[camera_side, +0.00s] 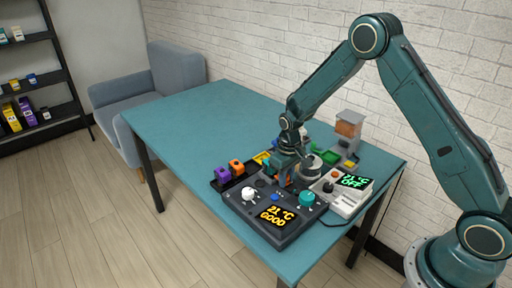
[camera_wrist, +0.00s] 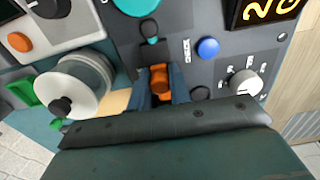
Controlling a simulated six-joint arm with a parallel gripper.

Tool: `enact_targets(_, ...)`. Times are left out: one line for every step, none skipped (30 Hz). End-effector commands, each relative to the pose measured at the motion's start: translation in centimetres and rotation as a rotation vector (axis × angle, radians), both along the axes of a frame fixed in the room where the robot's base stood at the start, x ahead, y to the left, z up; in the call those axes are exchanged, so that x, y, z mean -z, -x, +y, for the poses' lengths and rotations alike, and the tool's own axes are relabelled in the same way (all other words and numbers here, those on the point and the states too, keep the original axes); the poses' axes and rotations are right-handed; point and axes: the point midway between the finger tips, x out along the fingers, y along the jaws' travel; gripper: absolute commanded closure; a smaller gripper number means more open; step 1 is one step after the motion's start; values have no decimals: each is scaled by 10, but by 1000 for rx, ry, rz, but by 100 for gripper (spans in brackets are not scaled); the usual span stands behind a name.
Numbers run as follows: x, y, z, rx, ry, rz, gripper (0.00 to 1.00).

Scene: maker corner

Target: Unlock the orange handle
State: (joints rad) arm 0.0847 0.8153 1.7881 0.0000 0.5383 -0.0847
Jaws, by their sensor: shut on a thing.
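The orange handle (camera_wrist: 160,80) stands on the dark grey control panel (camera_wrist: 185,20), in the middle of the wrist view. My gripper (camera_wrist: 161,92) is shut on it, with a blue-grey finger on either side. In the side view my gripper (camera_side: 286,180) reaches down to the back part of the panel (camera_side: 240,207), and the handle is mostly hidden behind it. I cannot tell from these frames whether the handle is turned.
Close to the handle are a white knob (camera_wrist: 244,84), a blue button (camera_wrist: 208,47) and a teal knob (camera_side: 307,198). A spool-like cylinder (camera_wrist: 72,82) and a white device (camera_side: 345,200) crowd one side. The table (camera_side: 200,125) is clear at the back left.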

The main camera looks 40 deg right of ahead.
Motion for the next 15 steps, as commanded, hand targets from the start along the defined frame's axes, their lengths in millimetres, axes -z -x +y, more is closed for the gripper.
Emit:
enact_targets(0,2,0,0,0,1,93)
enact_targets(0,2,0,0,0,1,93)
enact_targets(0,3,0,0,0,1,93)
enact_targets(0,4,0,0,0,1,93)
enact_targets(0,4,0,0,0,1,93)
enact_targets(0,5,0,0,0,1,93)
enact_targets(0,6,0,0,0,1,93)
enact_targets(0,6,0,0,0,1,93)
enact_targets(0,7,0,0,0,1,93)
enact_targets(0,8,0,0,0,1,93)
enact_targets(0,8,0,0,0,1,93)
enact_targets(0,9,0,0,0,1,93)
enact_targets(0,10,0,0,0,1,93)
enact_targets(0,10,0,0,0,1,93)
enact_targets(0,11,0,0,0,1,93)
